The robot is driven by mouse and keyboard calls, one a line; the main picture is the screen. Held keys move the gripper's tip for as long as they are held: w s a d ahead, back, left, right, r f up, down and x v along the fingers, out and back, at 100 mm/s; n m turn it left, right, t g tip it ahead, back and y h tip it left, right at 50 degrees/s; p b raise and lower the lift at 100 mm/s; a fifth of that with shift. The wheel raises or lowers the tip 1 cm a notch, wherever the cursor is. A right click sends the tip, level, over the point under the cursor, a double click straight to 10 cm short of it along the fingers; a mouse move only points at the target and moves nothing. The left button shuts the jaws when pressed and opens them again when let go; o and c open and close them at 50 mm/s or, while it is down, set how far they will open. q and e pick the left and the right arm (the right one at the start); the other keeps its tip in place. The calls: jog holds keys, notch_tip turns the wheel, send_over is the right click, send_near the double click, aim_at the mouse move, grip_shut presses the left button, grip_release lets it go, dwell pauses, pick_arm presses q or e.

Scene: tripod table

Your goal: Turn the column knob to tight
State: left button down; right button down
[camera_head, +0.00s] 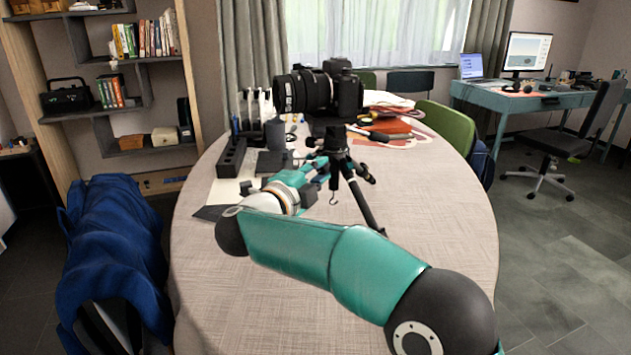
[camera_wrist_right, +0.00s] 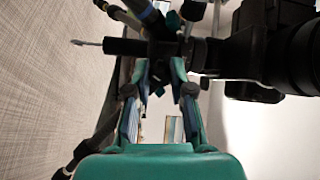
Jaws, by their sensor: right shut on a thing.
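The small black tripod (camera_head: 336,142) stands upright on the round table (camera_head: 250,290), with its legs spread. My right arm reaches in from the lower right, and my right gripper (camera_head: 318,167) is at the tripod's left side, against its column. In the right wrist view the gripper's two fingers (camera_wrist_right: 165,72) are closed in on a small dark part at the tripod's column (camera_wrist_right: 130,47). The column knob is mostly hidden between the fingertips, and its turn position cannot be read. My left gripper is not in view.
A dark slotted holder (camera_head: 231,158) and a grey cup (camera_head: 275,134) are to the left. An orange pouch (camera_head: 390,127) lies to the right. The table's front and right are clear.

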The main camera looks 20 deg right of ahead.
jog(key=shift+d+f+m, duration=0.1)
jog(key=shift+f+m, duration=0.1)
jog(key=shift+m, duration=0.2)
jog(key=c, duration=1)
grip_release()
jog(key=shift+r, duration=0.1)
jog(key=shift+s, duration=0.1)
jog(key=v, duration=1.2)
